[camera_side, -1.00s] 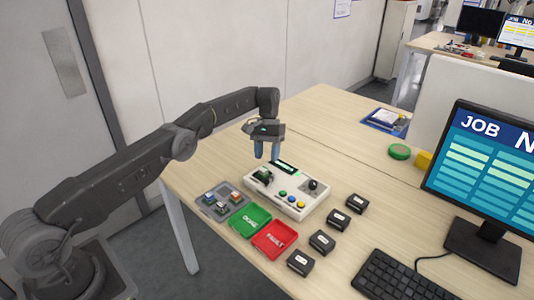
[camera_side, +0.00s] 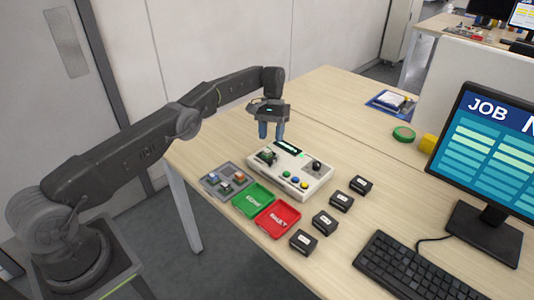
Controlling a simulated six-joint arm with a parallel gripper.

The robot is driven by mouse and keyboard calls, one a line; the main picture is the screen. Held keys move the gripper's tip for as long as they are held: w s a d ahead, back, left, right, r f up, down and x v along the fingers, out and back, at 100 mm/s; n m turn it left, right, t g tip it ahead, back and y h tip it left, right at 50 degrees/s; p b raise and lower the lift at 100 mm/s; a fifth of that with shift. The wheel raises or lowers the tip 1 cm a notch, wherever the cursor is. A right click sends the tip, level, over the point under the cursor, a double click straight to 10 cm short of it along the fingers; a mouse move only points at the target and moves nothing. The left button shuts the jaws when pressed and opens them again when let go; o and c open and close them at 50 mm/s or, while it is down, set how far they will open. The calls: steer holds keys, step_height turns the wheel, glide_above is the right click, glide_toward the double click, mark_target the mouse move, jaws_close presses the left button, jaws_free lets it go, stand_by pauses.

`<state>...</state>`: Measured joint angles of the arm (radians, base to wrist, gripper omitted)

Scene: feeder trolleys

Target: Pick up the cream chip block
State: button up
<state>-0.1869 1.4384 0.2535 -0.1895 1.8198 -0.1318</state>
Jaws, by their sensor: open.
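My gripper (camera_side: 271,138) hangs fingers-down above the back left part of the white test console, open, with nothing seen between its fingers. A grey tray (camera_side: 206,187) at the table's left edge holds a few small blocks, including a bluish one (camera_side: 213,180) and an orange one (camera_side: 239,177). They are too small to tell which, if any, is the cream chip block. The white console (camera_side: 318,180) has a dark and green fixture (camera_side: 267,156) at its left, just below my fingers. Whether a block sits in that fixture is unclear.
A green tray (camera_side: 244,207) and a red tray (camera_side: 270,230) lie in front of the console. Several black boxes (camera_side: 324,222) stand in a row to the right. Keyboard (camera_side: 415,265) and monitor (camera_side: 490,165) are further right.

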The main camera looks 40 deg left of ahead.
steer(key=shift+o, duration=0.8)
steer(key=m+t+y, duration=0.3)
steer(key=m+t, duration=0.1)
steer(key=m, duration=1.7)
glide_toward(266, 149)
steer(key=shift+m, duration=0.3)
step_height(266, 149, down, 9)
steer(key=shift+w+f, duration=0.15)
